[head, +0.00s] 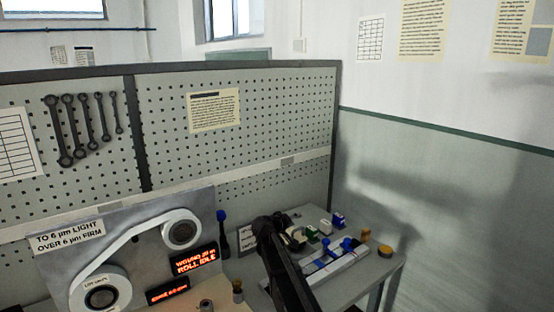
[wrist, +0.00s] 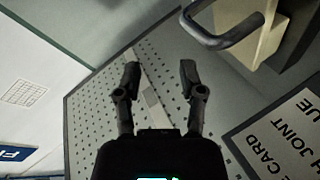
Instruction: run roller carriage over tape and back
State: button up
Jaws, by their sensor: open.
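White tape (head: 128,240) runs between a lower reel (head: 100,292) and an upper reel (head: 181,230) on a grey panel in the head view. A pale rail fixture with blue knobs (head: 335,262) stands on the bench at right; I cannot tell whether it is the roller carriage. My gripper (wrist: 160,73) is open in the wrist view, with nothing between its fingers. A grey bent handle (wrist: 222,38) on a tan block (wrist: 268,28) is above and right of the fingers, apart from them. In the head view my dark arm hides part of the bench.
Red displays (head: 195,261) read partly "ROLL IDLE". A blue-topped lever (head: 222,235) stands beside the panel. Small items, including an orange-topped one (head: 385,251), crowd the bench (head: 372,272). A pegboard (head: 240,160) with hanging spanners (head: 84,128) closes off the back.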

jog(key=s+d+f+g, duration=0.1)
jog(key=s+d, duration=0.1)
jog(key=s+d+f+m+g, duration=0.1)
jog(key=s+d, duration=0.1)
jog(key=s, duration=0.1)
jog(key=s+d+f+g, duration=0.1)
jog(key=s+d, duration=0.1)
jog(key=s, duration=0.1)
jog(key=shift+s+d+f+m+y, duration=0.15)
jog(key=shift+f+m+y, duration=0.25)
jog(key=s+d+f+g, duration=0.1)
jog(key=s, duration=0.2)
jog(key=s+d+f+m+g+y, duration=0.1)
jog(key=s+d, duration=0.1)
jog(key=s, duration=0.1)
jog(key=s+d+f+g, duration=0.1)
jog(key=s, duration=0.3)
jog(key=shift+d+f+m+y, duration=0.2)
jog(key=shift+f+m+y, duration=0.1)
jog(key=shift+f+y, duration=0.1)
jog(key=s+f+g+y, duration=0.2)
jog(key=s+y, duration=0.1)
jog(key=s, duration=0.7)
jog(key=s+f+m+g+y, duration=0.1)
jog(key=s+g+y, duration=0.2)
jog(key=s, duration=0.8)
jog(key=shift+s+f+p, duration=0.15)
jog(key=shift+f+p, duration=0.2)
jog(key=shift+p, duration=0.1)
jog(key=shift+a, duration=0.1)
